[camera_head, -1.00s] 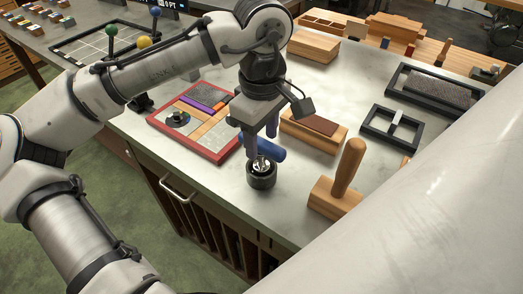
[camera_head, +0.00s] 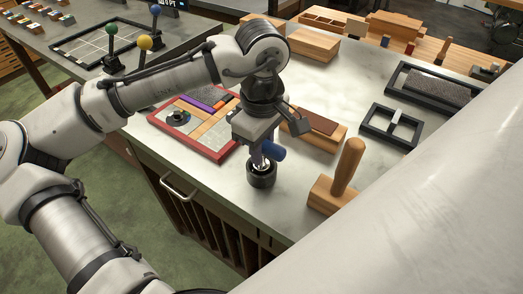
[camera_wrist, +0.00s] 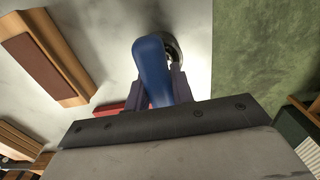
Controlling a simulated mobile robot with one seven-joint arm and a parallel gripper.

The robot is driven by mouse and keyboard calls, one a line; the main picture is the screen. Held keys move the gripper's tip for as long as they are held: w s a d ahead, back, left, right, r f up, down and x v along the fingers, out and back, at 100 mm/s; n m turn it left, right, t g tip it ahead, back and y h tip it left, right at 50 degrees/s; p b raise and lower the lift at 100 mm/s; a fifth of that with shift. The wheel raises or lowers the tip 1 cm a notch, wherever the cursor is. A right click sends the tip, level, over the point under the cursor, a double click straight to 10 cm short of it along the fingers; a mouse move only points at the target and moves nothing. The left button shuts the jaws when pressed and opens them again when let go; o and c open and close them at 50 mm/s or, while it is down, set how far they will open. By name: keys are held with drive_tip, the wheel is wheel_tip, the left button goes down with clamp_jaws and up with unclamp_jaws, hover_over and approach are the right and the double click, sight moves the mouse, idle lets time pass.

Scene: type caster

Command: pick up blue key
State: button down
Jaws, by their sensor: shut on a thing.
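The blue key's thick rounded blue handle (camera_head: 275,151) sticks out to the right of my gripper (camera_head: 262,156) in the head view. My gripper points down and is shut on the key. In the wrist view, the blue handle (camera_wrist: 152,68) passes between the dark fingers of my gripper (camera_wrist: 160,88). Below the fingers stands a round black cup-like holder (camera_head: 261,176) with shiny metal inside. Its rim (camera_wrist: 172,48) is partly hidden behind the handle in the wrist view. I cannot tell whether the key's lower end is still inside it.
A red-framed tray (camera_head: 217,158) lies left of my gripper. A wooden block with a brown top (camera_head: 313,138) is behind it. A wooden stamp with an upright handle (camera_head: 345,170) stands to the right. The bench's front edge is close to the holder.

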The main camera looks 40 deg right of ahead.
wheel_tip(320, 180, up, 20)
drive_tip(key=shift+b, duration=0.35)
idle(0.4)
idle(1.6)
drive_tip(key=c, duration=1.8)
unclamp_jaws()
drive_tip(key=shift+c, duration=0.2)
clamp_jaws()
